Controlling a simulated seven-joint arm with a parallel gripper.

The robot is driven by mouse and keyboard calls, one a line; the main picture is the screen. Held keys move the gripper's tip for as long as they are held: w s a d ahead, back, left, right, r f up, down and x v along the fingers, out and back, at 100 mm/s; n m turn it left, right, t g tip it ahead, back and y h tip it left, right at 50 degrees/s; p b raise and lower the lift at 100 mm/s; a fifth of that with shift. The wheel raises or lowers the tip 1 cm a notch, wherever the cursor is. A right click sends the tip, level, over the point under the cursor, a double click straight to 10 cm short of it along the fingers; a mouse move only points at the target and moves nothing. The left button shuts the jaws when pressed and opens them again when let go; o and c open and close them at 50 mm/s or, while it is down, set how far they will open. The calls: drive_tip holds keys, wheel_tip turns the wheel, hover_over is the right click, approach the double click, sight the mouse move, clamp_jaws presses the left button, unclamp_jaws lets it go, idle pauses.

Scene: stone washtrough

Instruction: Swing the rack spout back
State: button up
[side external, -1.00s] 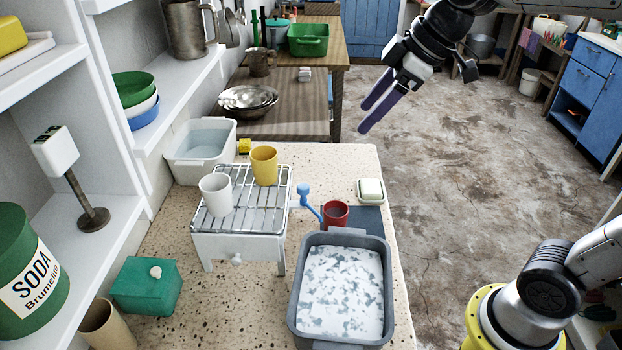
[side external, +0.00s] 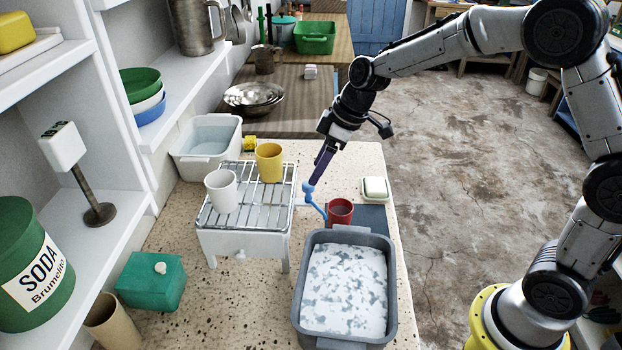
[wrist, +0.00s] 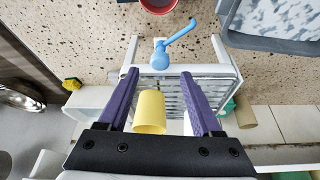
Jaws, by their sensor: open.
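The blue spout (side external: 316,206) is fixed at the right edge of the wire-topped white dish rack (side external: 212,243). Its round knob stands upright and its arm points out over the counter toward the red mug (side external: 340,211) and the grey basin. In the wrist view the spout (wrist: 160,57) lies just beyond the fingertips, roughly centred between them, its arm angling up and right. My gripper (side external: 314,181) has purple fingers and is at the knob's height or slightly above. In the wrist view my gripper (wrist: 160,73) is open and empty. Whether a finger touches the knob I cannot tell.
The grey basin (side external: 391,300) of sudsy water sits in front. A soap dish (side external: 375,188) lies at the right. A white tub (side external: 207,158) stands behind the rack.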

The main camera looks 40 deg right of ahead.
drive_tip(key=shift+x, duration=2.35)
drive_tip(key=shift+r, duration=0.1)
clamp_jaws()
